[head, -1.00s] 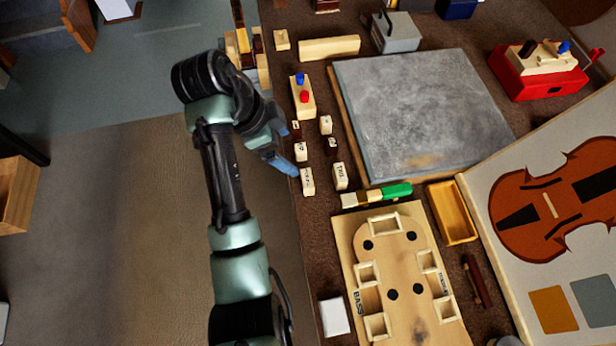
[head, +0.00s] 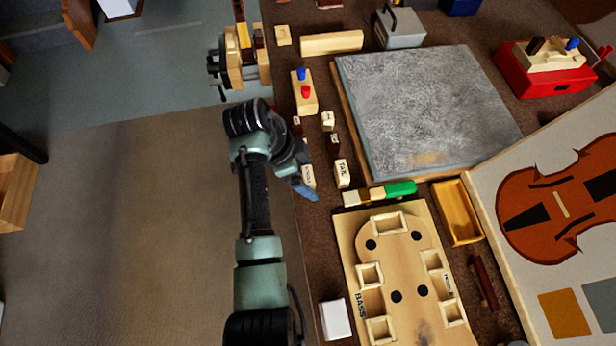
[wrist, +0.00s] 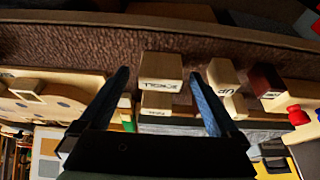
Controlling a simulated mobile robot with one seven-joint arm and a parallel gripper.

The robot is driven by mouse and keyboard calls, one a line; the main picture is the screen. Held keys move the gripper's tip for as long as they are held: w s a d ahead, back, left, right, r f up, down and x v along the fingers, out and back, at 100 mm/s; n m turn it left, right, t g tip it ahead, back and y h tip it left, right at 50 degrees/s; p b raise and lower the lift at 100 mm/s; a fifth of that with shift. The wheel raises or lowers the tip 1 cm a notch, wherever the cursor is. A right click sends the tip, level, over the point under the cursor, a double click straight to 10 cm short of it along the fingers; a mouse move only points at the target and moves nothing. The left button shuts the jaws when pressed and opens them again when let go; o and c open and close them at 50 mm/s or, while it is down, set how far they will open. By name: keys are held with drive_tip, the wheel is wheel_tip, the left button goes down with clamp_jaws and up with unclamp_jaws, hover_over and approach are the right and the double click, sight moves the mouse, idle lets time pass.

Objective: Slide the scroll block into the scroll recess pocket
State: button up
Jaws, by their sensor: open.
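A pale wooden block (head: 309,177) with a dark label stands near the bench's left edge, partly behind my gripper in the head view. It seems to be the scroll block, but its lettering is not clearly readable. In the wrist view this block (wrist: 160,66) lies ahead, between the lines of my two blue fingers. My gripper (head: 306,190) is open and empty beside it; contact cannot be told. The wooden board (head: 416,312) has several framed pockets, one at its far end (head: 391,233). I cannot read which is the scroll recess.
A block marked TAIL (head: 343,174) stands just right of it, with smaller blocks behind. A green-ended bar (head: 400,188) lies between the blocks and the board. A grey slab (head: 425,110) fills the bench behind. A yellow tray (head: 457,212) and white block (head: 335,319) flank the board.

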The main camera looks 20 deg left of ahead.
drive_tip(key=shift+w+d+f, duration=0.1)
drive_tip(key=shift+d+f, duration=0.05)
drive_tip(key=shift+f, duration=0.25)
drive_tip(key=c, duration=1.4)
